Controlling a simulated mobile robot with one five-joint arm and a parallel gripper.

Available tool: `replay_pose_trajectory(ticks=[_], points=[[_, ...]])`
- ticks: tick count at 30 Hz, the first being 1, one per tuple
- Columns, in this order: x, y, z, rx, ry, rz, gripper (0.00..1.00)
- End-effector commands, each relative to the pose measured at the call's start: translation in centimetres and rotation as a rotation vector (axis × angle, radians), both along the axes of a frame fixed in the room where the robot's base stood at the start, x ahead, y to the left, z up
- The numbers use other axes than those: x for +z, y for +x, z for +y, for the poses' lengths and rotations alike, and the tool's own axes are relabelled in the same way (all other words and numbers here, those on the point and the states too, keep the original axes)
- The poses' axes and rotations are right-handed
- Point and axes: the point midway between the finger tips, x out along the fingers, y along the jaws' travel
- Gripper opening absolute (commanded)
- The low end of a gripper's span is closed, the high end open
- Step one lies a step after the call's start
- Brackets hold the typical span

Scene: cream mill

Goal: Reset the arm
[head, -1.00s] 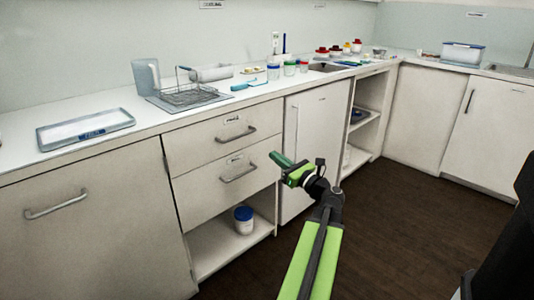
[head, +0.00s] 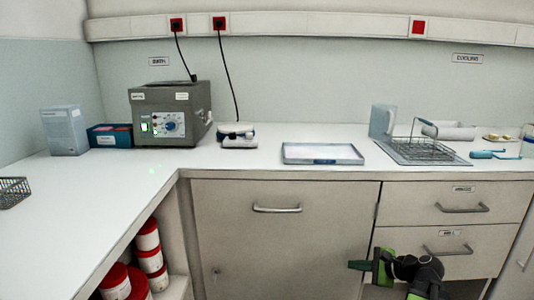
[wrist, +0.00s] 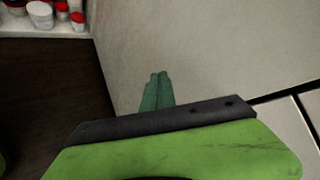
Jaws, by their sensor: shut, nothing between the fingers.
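My gripper (head: 360,265) is at the lower right of the head view, in front of the base cabinets and below the counter edge. Its green fingers point left and are shut with nothing between them. In the wrist view, the shut fingers (wrist: 156,92) show beyond the green and black gripper body. They appear close to a pale cabinet front, but I cannot tell whether they touch it. My arm is bent behind the gripper, and most of it is outside the head view.
The white counter (head: 235,165) carries a grey bath unit (head: 172,115), a shallow tray (head: 322,153) and a wire basket (head: 425,150). A cabinet door (head: 275,235) and drawers (head: 470,206) face me. Red-lidded tubs (head: 148,248) stand on a lower-left shelf. Dark floor (wrist: 45,90) is clear.

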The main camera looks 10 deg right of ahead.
Motion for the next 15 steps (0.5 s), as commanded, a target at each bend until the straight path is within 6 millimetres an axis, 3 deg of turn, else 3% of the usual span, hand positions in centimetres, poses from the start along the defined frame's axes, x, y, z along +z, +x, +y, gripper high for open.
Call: replay_pose_trajectory(ticks=[1,3,6,9,15], points=[[-1.4,1.1,4.4,0.138,-0.104,0.039,0.00],[-3.8,1.6,9.8,0.348,-0.272,0.090,0.00],[-6.6,1.3,16.3,0.650,-0.499,0.142,0.00],[-8.5,0.4,21.0,0.917,-0.688,0.173,0.00],[-10.1,-1.5,26.9,1.334,-0.969,0.205,0.00]])
